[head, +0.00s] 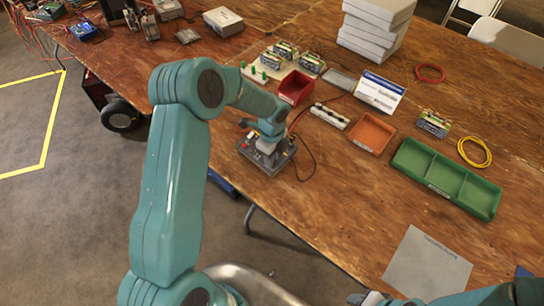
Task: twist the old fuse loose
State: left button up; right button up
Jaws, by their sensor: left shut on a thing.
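My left gripper (266,146) points down onto a small grey charger unit (268,166) at the table's near edge. It is shut on the old fuse at the top of the unit. The fuse itself is hidden by the jaws and too small to make out, so I cannot tell how far it is turned. A red spot and pale parts show on the unit beside the jaws. My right gripper (368,298) shows only in part at the bottom edge, away from the unit; its jaws are not clear.
A red bin (295,87), a white power strip (330,116), an orange tray (371,133) and a green divided tray (445,179) stand right of the unit. Dark cables run beside it. A grey mat (428,264) lies at the near right. Bare wood lies between.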

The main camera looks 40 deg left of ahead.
pick_arm(q)
jog(key=shift+f+n+b, duration=0.1)
jog(key=shift+n+b, duration=0.3)
jog(key=shift+b, duration=0.05)
jog(key=shift+n+b, duration=0.3)
jog(key=shift+n, duration=0.3)
jog(key=shift+n+b, duration=0.5)
jog(key=shift+n, duration=0.1)
jog(key=shift+n+b, duration=0.3)
jog(key=shift+n, duration=0.3)
jog(key=o, duration=0.9)
